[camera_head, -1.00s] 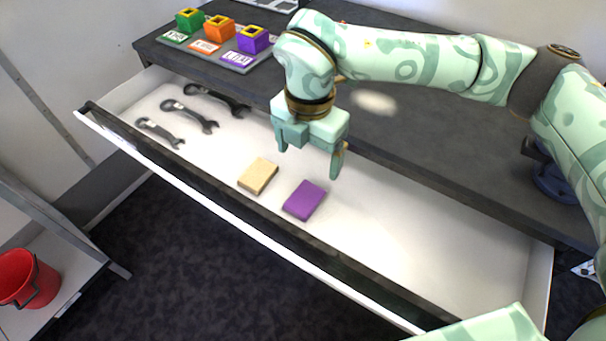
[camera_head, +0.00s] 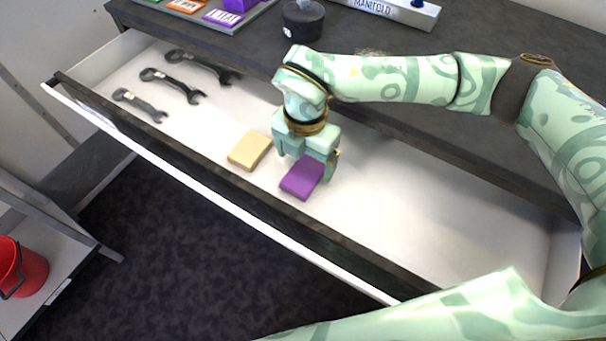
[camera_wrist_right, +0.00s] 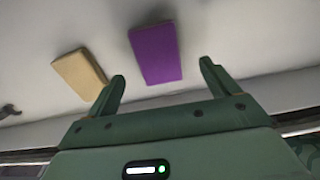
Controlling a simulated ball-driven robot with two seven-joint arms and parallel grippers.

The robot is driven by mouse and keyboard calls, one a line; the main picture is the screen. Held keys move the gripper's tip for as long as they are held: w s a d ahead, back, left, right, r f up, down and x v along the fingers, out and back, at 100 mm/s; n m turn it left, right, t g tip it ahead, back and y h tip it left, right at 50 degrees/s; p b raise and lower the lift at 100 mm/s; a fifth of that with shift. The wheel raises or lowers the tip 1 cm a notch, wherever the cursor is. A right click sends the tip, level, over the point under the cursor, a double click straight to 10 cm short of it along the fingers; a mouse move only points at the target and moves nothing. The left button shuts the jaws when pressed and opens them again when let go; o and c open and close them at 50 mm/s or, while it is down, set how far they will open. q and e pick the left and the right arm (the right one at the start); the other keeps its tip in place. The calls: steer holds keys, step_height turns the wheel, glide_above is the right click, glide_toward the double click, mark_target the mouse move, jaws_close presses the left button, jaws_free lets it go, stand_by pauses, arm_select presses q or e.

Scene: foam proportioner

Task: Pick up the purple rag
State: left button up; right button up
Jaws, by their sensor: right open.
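The purple rag (camera_head: 300,182) is a flat block-like pad lying on the white floor of the open drawer. It also shows in the right wrist view (camera_wrist_right: 156,54), beyond and partly between the fingertips. My right gripper (camera_head: 306,165) is open and low over the drawer, just behind the rag, overlapping its far edge in the head view. In the right wrist view the two open fingers (camera_wrist_right: 162,73) point toward the rag with nothing held. Whether a finger touches the rag I cannot tell. My left gripper is not in view.
A beige pad (camera_head: 249,150) lies just left of the rag. Several dark wrenches (camera_head: 172,85) lie at the drawer's left end. The drawer's front wall (camera_head: 220,205) runs close in front of the rag. The drawer's right part is clear. A dark counter (camera_head: 400,85) stands behind.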

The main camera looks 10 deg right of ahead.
mark_target(303, 173)
steer(key=f+b, duration=0.1)
steer(key=f, duration=0.1)
steer(key=f+b, duration=0.1)
steer(key=f, duration=0.2)
steer(key=shift+w+a, duration=0.1)
steer(key=shift+w, duration=0.1)
steer(key=shift+r, duration=0.15)
steer(key=shift+c, duration=0.4)
steer(key=c, duration=1)
step_height(303, 173, up, 10)
steer(key=p, duration=0.3)
steer(key=shift+p, duration=0.35)
